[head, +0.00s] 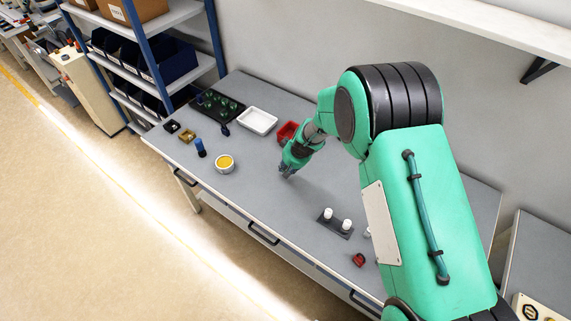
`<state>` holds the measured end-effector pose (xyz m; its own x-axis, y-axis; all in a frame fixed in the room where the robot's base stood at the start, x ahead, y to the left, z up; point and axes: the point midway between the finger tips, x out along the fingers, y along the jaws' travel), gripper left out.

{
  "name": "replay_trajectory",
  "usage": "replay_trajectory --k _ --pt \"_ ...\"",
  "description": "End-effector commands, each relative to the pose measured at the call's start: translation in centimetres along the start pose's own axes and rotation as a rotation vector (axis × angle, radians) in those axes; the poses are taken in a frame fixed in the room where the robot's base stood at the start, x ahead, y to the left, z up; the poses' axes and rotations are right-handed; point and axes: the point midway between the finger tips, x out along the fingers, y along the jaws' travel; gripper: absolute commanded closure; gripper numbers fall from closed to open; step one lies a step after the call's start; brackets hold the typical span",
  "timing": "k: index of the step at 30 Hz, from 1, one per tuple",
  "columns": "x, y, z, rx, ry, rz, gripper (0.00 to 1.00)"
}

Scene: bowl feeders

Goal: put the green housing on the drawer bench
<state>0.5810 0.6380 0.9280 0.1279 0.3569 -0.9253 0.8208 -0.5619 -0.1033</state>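The drawer bench (270,205) is a long grey-topped bench with drawer handles along its front. My gripper (287,172) is low over the middle of the bench top, pointing down. Its fingers are small and dark, and I cannot tell whether they are apart or hold something. I cannot pick out a green housing for certain. Several small green pieces sit in a black tray (238,119) at the far left end of the bench. My green arm hides part of the bench's right side.
A white tray (257,121) and a red bin (288,130) stand at the back. A yellow-filled bowl (225,163), a blue-topped item (200,147) and small boxes are at left. A dark holder with white cylinders (335,223) and a red piece (359,260) are front right. The middle is clear.

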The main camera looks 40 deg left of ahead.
Motion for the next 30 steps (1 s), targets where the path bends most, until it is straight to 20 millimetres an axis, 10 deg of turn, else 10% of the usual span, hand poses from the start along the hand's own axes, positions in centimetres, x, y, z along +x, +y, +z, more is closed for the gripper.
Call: replay_trajectory --k 12,30 --pt "1.8 0.6 -3.5 0.0 -0.001 0.0 0.91" --pt "3.0 0.7 -3.2 0.001 -0.003 0.0 0.91"
